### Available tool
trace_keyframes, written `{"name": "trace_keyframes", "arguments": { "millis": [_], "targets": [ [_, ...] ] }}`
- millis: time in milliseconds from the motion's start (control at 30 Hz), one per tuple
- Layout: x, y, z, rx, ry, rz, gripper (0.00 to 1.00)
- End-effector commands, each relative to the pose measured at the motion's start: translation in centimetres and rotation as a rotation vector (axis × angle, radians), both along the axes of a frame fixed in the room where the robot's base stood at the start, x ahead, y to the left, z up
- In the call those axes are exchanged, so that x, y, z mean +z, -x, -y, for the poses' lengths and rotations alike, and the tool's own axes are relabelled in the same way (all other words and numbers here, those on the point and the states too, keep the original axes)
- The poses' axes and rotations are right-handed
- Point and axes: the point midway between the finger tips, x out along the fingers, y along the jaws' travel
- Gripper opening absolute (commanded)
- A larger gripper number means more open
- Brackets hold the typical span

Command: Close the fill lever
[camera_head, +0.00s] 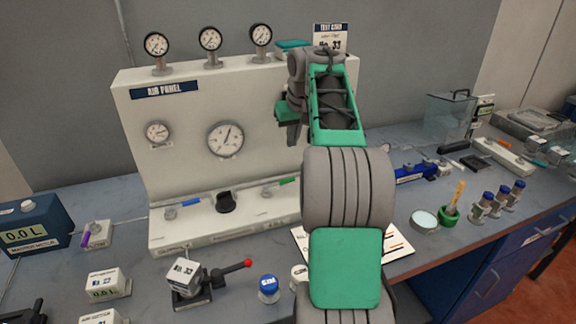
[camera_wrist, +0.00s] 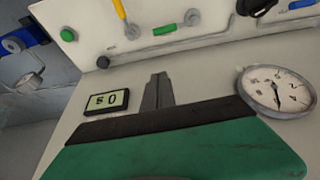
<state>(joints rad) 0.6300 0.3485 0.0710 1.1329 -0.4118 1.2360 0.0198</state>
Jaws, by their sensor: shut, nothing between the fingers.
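I cannot read which lever is the fill lever. In the head view, the white air panel (camera_head: 180,110) has a blue-handled lever (camera_head: 185,204) and a green-handled lever (camera_head: 280,183) on its lower ledge, with a black knob (camera_head: 226,202) between them. In the wrist view, a yellow lever (camera_wrist: 120,12), a green lever (camera_wrist: 164,29) and part of a blue lever (camera_wrist: 301,4) show at the top. My gripper (camera_head: 291,132) is in front of the upper right panel, above the green lever and apart from it. Its fingers (camera_wrist: 156,90) are shut and empty.
Gauges (camera_head: 225,139) sit on and above the panel. A small display (camera_wrist: 107,102) and a round gauge (camera_wrist: 276,91) flank my fingers in the wrist view. A red-ball lever (camera_head: 247,264) stands in front. My arm hides the panel's right side.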

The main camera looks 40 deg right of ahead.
Motion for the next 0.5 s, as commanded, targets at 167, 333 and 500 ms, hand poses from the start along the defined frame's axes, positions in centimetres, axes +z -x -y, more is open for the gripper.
{"name": "trace_keyframes", "arguments": {
  "millis": [167,333,500],
  "targets": [
    [-0.2,-0.1,-0.1,0.000,-0.001,0.000,0.00],
    [-2.3,-0.8,-0.1,0.003,-0.003,-0.002,0.00],
    [-5.6,-2.0,0.1,0.003,-0.003,-0.002,0.00]
  ]
}}
